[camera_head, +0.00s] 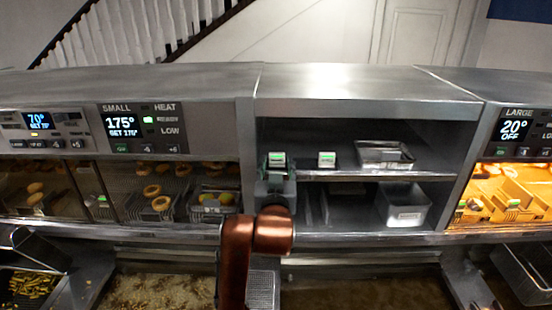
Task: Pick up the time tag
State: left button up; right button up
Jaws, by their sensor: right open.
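Two small white tags with green displays stand on the upper shelf of the open middle cabinet: a left time tag (277,157) and a right time tag (327,158). My right gripper (276,172) is open at the front of this shelf, just below the left tag in the picture. I cannot tell whether it touches the tag. The gripper hides the shelf edge below that tag. My copper-coloured right arm comes up from the bottom. My left gripper is not in view.
A metal tray (385,154) stands on the upper shelf at right, with a metal bin (404,207) below it. A heated cabinet with round food (152,190) is at left, and a lit cabinet (507,190) is at right. Upper-shelf room lies between the right tag and tray.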

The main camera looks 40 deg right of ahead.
aim_at(277, 155)
jog(key=x, duration=0.3)
jog(key=shift+w+r+p, duration=0.1)
jog(key=shift+p, duration=0.25)
jog(key=shift+w+d, duration=0.35)
jog(key=shift+d, duration=0.05)
jog(key=c, duration=0.8)
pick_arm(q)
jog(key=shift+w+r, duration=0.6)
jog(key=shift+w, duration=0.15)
pick_arm(e)
jog(key=shift+o, duration=0.2)
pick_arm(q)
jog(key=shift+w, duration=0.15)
pick_arm(e)
jog(key=shift+r, duration=0.5)
notch_tip(277, 155, up, 2)
jog(key=shift+r+b, duration=0.2)
jog(key=shift+b, duration=0.1)
pick_arm(q)
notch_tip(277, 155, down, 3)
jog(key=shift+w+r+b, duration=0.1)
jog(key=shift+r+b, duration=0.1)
jog(key=shift+b, duration=0.7)
pick_arm(e)
jog(key=s+a+r, duration=0.9)
jog(key=a, duration=0.1)
jog(key=shift+a+r, duration=0.25)
